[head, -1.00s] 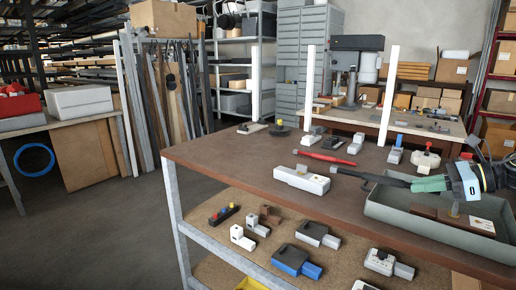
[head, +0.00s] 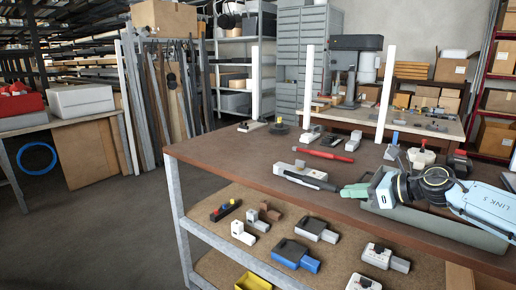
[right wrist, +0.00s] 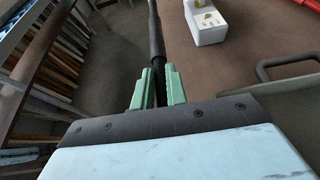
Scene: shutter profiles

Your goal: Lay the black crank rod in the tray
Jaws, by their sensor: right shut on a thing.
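My right gripper (head: 348,190) has green fingers and is shut on the black crank rod (head: 308,181). The rod sticks out to the left, in front of a white block-shaped device on the table. In the right wrist view the rod (right wrist: 154,35) runs away from the green fingers (right wrist: 158,88), along the table edge with floor to its left. The grey-green tray (head: 440,228) stands at the table's right front, partly hidden behind my right arm. The gripper is left of the tray's middle, near its left end. My left gripper is out of view.
The white device (head: 297,168) and a red-handled tool (head: 325,155) lie close behind the rod. White posts (head: 388,88) rise from holders on the table (head: 220,150).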

